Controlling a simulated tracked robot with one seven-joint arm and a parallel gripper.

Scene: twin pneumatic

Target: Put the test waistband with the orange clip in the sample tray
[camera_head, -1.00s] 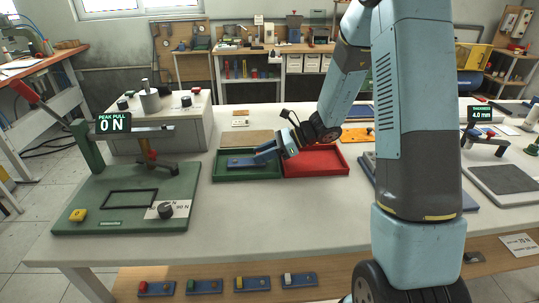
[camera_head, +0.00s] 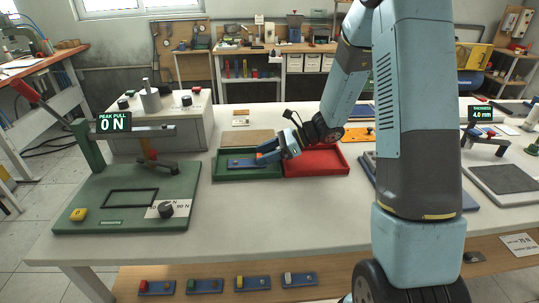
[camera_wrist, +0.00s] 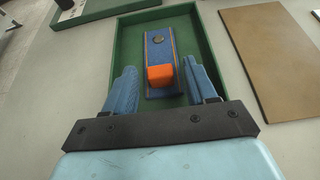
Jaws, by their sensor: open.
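The test waistband (camera_wrist: 159,50) is a blue strip with an orange clip (camera_wrist: 160,76) at its near end and a dark round button farther along. It lies in the green tray (camera_wrist: 214,45), and in the head view the strip (camera_head: 243,162) shows inside the tray's left part (camera_head: 218,173). My gripper (camera_wrist: 165,88) is open, with its blue fingers to either side of the strip near the clip and clear gaps to it. In the head view my gripper (camera_head: 268,155) is over the right side of the green tray. The orange clip is hidden there.
A red tray (camera_head: 345,170) adjoins the green one on the right. A brown board (camera_head: 247,138) lies behind them. A green pull tester (camera_head: 100,205) stands at left. Several waistbands with coloured clips (camera_head: 205,286) lie on the lower shelf. The table front is clear.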

